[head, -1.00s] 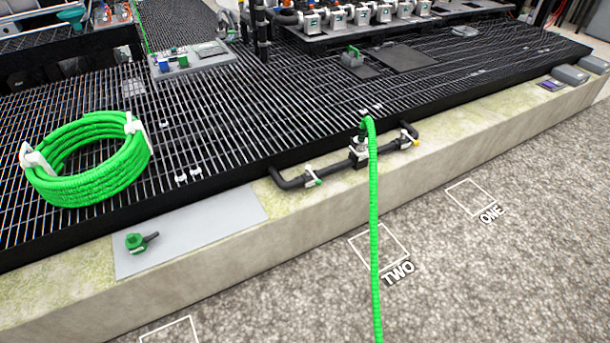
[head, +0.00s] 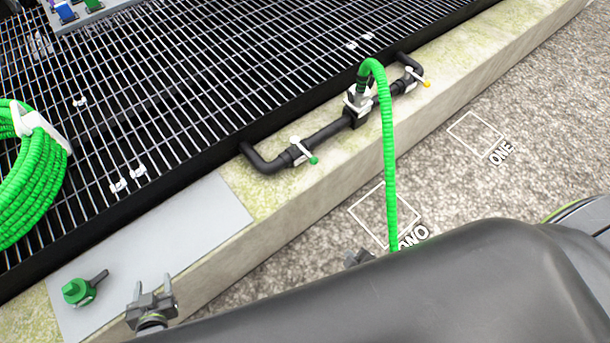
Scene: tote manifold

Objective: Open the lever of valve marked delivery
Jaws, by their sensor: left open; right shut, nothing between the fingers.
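A dark pipe manifold (head: 328,134) lies along the concrete ledge. Its left valve has a white lever with a green tip (head: 314,160), set across the pipe. Its right valve has a white lever with a yellow tip (head: 426,84), also across the pipe. No "delivery" marking is readable. My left gripper (head: 151,292) is open and empty at the lower left, in front of the grey plate and well apart from both levers. My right gripper (head: 357,257) shows only in part above my dark arm link, below the manifold; it is shut and empty.
A green hose (head: 389,160) rises from the middle fitting and hangs over the ledge front. A green-and-black fitting (head: 78,290) lies on the grey plate (head: 165,245). A coiled green hose (head: 30,185) lies on the black grating. Floor squares ONE and TWO lie right.

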